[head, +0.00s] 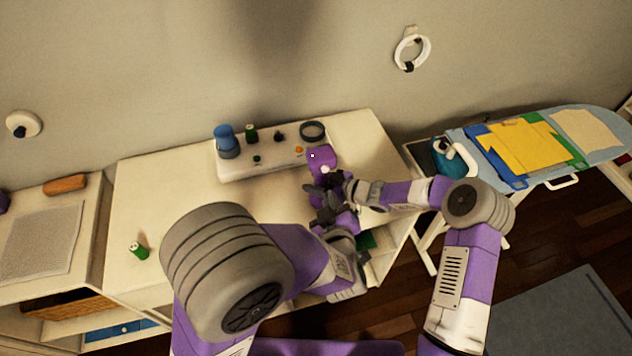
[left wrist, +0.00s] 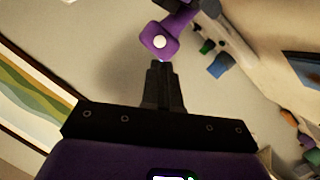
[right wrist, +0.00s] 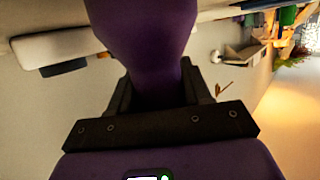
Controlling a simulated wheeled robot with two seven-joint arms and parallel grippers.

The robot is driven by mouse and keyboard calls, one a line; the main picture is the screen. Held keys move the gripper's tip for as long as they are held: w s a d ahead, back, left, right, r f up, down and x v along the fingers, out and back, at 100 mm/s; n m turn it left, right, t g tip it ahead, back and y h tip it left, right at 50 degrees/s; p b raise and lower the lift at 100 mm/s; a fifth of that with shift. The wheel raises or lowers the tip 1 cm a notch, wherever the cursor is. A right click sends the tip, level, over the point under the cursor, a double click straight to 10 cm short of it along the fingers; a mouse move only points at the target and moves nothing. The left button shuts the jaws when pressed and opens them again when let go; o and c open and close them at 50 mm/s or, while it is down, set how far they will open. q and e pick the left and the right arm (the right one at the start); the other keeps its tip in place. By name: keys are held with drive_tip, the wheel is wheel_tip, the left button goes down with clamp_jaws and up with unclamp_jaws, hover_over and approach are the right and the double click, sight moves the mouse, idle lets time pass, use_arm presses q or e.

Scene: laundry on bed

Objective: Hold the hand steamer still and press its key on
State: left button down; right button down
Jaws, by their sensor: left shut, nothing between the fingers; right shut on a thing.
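The hand steamer is purple (head: 321,155) with a pale round key, held above the right part of the long table. My right gripper (head: 338,182) is shut on it; in the right wrist view the purple steamer body (right wrist: 150,45) fills the space between the fingers. My left gripper (head: 318,192) is shut and empty, close below the steamer. In the left wrist view its closed fingertips (left wrist: 160,66) point at the white key (left wrist: 160,42), just short of it in the picture. I cannot tell whether they touch. The rest of the steamer is partly hidden by the grippers.
A white board (head: 258,165) with a blue knob, a dark ring and small parts lies at the table's back. A green spool (head: 138,250) stands at the left. An ironing board (head: 590,175) with folded cloths stands at the right. The table's middle is clear.

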sight(325, 169)
idle(0.4)
use_arm(q)
drive_tip(key=w+f+n+g+h, duration=0.1)
drive_tip(key=w+n, duration=0.3)
drive_tip(key=n, duration=0.9)
drive_tip(key=w+f+n+g+h, duration=0.1)
drive_tip(key=w+n, duration=0.3)
drive_tip(key=n, duration=0.9)
drive_tip(key=shift+a+f+n+g, duration=0.2)
drive_tip(key=shift+f+n+g, duration=0.1)
drive_tip(key=shift+f+n, duration=0.15)
